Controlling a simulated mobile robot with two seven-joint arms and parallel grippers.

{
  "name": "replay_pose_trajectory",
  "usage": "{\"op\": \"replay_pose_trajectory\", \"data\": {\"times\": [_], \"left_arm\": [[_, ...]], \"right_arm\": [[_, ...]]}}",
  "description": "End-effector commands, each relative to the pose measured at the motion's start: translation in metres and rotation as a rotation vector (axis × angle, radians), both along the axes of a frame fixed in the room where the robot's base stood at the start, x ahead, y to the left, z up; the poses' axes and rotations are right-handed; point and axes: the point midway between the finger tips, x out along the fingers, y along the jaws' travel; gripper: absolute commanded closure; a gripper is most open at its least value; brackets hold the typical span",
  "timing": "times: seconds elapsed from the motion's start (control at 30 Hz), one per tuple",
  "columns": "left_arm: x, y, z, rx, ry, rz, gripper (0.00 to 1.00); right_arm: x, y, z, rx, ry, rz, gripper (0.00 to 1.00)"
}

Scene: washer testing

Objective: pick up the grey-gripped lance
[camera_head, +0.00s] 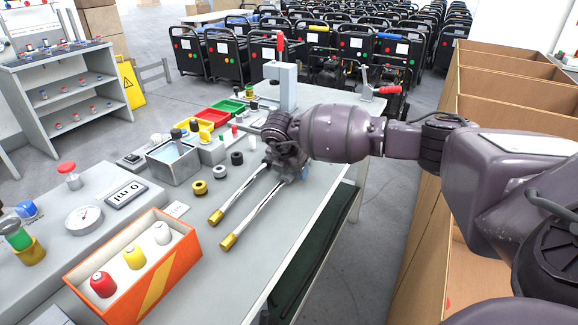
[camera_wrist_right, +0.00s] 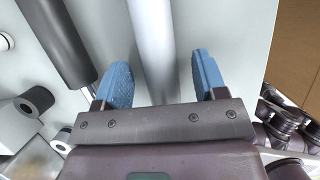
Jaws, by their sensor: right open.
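The grey-gripped lance (camera_head: 257,211) lies on the workbench with its brass tip toward the front. Its pale grey grip (camera_wrist_right: 152,40) runs between the fingers in the right wrist view. A second lance (camera_head: 236,196) lies to its left, roughly parallel, and its dark grip (camera_wrist_right: 58,42) shows left of the fingers. My right gripper (camera_wrist_right: 163,84) is open, with blue finger pads on either side of the grey grip and visible gaps beside it. In the head view my right wrist hides the rear of the lances. My left gripper is not in view.
Black, white and yellow rings (camera_head: 220,171) lie left of the lances, near a metal bin (camera_head: 174,165). An orange box (camera_head: 160,290) with coloured bottles stands at the front left. A grey stand (camera_head: 283,88) with a red handle is behind my wrist. Cardboard boxes (camera_head: 500,90) stand right.

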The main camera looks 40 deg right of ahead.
Motion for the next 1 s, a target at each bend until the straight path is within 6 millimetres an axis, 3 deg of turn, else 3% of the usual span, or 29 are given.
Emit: {"op": "replay_pose_trajectory", "data": {"times": [0.27, 0.67, 1.0], "left_arm": [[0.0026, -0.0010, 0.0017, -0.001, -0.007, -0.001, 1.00], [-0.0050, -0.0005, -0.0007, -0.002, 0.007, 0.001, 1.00], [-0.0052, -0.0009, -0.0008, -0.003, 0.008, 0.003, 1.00]], "right_arm": [[0.0001, -0.0003, 0.0005, -0.001, 0.000, 0.000, 0.38], [0.0000, -0.0001, 0.0003, 0.000, 0.000, 0.000, 0.99], [-0.0002, -0.0014, 0.0001, 0.000, 0.000, 0.000, 1.00]]}}
